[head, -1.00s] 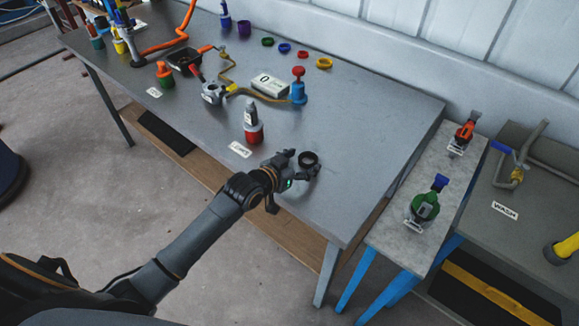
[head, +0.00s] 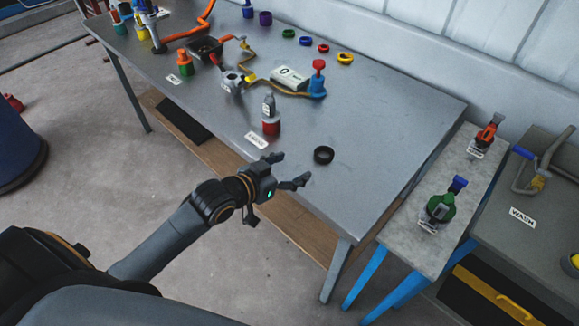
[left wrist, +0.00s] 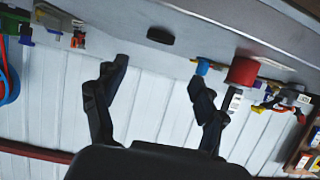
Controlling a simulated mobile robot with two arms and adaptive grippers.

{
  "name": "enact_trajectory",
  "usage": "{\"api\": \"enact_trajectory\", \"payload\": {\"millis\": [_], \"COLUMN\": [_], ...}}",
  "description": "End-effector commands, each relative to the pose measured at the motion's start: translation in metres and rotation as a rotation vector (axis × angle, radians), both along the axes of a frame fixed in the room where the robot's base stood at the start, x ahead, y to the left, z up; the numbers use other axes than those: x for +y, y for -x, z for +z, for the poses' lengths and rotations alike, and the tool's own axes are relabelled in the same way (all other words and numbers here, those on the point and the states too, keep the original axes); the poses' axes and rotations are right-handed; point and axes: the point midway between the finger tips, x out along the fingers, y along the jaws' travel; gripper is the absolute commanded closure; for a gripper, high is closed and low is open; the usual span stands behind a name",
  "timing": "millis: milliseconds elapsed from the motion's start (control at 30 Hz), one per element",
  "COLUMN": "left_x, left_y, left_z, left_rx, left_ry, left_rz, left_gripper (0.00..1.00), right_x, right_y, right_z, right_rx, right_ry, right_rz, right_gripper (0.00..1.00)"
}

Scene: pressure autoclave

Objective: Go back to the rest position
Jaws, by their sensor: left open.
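My left gripper (head: 288,171) is open and empty at the front edge of the grey table (head: 375,135). In the left wrist view, its two fingers (left wrist: 158,95) are spread apart with nothing between them. A black ring (head: 323,155) lies on the table just beyond the fingertips, apart from them. It also shows in the left wrist view (left wrist: 160,35), which looks upside down. My right gripper is not in view.
A red-based bottle (head: 271,124) stands left of the ring. A white box (head: 289,77) and a blue device with a red knob (head: 317,82) stand behind. A side bench (head: 410,233) holds a green tool (head: 441,207) and a red one (head: 486,134). Floor is free at front left.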

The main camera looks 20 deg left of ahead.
Motion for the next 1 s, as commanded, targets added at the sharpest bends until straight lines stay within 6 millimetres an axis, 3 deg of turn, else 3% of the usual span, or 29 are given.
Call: {"api": "enact_trajectory", "payload": {"millis": [267,367,467,700,1000], "left_x": [0.0,-0.003,-0.009,-0.007,0.004], "left_y": [0.0,0.01,0.037,0.129,0.219], "left_z": [-0.001,-0.01,-0.031,-0.078,-0.095], "left_rx": [0.002,0.041,0.145,0.473,0.771], "left_ry": [-0.001,-0.012,-0.047,-0.163,-0.236], "left_rz": [0.0,0.006,0.024,0.097,0.172], "left_gripper": [0.29,0.29,0.29,0.29,0.29], "right_x": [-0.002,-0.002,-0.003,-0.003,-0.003], "right_y": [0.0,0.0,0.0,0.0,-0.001], "right_z": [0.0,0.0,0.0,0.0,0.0], "right_rx": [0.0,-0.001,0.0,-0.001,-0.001], "right_ry": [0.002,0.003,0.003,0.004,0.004], "right_rz": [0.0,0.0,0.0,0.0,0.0], "right_gripper": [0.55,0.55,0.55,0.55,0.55]}}
